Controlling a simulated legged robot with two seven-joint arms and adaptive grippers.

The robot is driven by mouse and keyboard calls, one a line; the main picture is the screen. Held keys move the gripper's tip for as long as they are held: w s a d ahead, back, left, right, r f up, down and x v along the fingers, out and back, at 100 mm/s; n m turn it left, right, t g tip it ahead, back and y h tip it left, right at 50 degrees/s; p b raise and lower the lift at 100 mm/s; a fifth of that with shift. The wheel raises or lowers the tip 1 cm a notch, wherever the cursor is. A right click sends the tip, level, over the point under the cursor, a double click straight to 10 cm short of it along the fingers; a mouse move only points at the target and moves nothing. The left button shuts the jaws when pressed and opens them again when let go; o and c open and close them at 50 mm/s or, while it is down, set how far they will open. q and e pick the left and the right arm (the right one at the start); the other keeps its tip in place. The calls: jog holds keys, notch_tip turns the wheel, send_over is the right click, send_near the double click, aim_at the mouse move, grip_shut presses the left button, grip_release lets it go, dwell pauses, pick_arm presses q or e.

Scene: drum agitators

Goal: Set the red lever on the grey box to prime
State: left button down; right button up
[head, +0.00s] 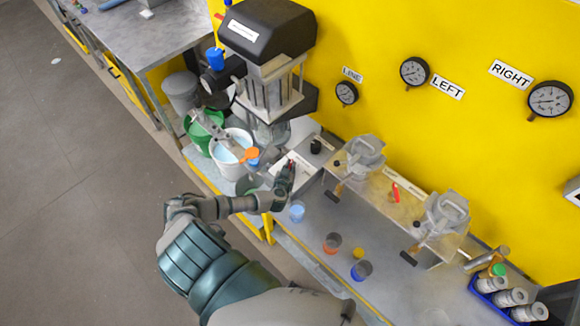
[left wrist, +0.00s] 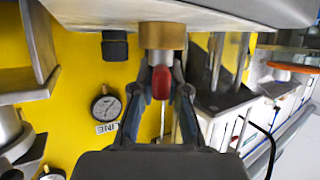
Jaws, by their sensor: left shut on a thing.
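The grey box (head: 308,165) stands on the bench below the black-topped machine, with a black knob on top. It shows along the top edge of the left wrist view (left wrist: 215,12). The red lever (left wrist: 161,82) is a red grip on a brass collar (left wrist: 162,36) at the box. My left gripper (left wrist: 160,92) is shut on the red lever, one finger on each side. In the head view my left gripper (head: 287,176) is at the box and mostly hides the lever. The lever's setting cannot be read. My right gripper is not in view.
White (head: 232,146) and green (head: 203,131) buckets stand left of the box. A shelf with two clear clamps (head: 445,215) and another red handle (head: 395,192) is to the right.

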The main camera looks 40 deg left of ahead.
pick_arm(q)
jog(key=shift+w+a+r, duration=0.1)
jog(key=shift+r, duration=0.05)
jog(key=c, duration=1.2)
grip_release()
jog(key=v, duration=1.1)
jog(key=shift+s, duration=0.45)
